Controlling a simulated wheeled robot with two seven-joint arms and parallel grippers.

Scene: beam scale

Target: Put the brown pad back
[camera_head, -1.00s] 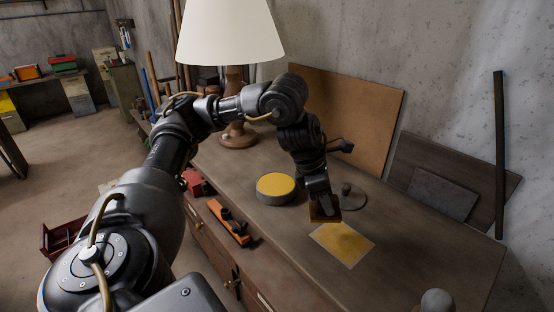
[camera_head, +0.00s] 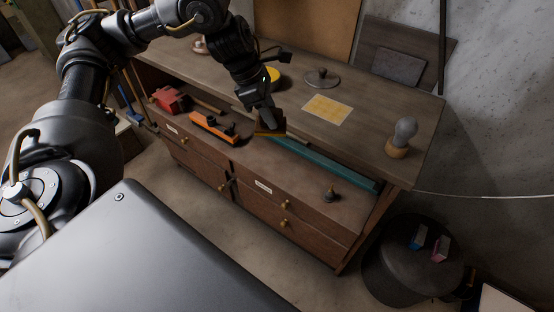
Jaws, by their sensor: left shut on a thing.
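My left gripper (camera_head: 267,115) comes in from the left and points down. It is shut on the brown pad (camera_head: 270,127), a small dark brown block with a thin yellowish edge. The pad is at the front edge of the bench top, over the open shelf below it; I cannot tell whether it touches anything. A yellow sandpaper-like sheet (camera_head: 328,109) lies flat on the bench top, to the right of the pad. My right gripper is not in view.
A yellow-topped round tin (camera_head: 273,75) is partly hidden behind my gripper. A round knobbed lid (camera_head: 322,78) and a pale bulb-shaped tool (camera_head: 403,137) stand on the bench. The shelf holds an orange plane (camera_head: 213,128), a red vise (camera_head: 169,99) and a teal bar (camera_head: 325,165).

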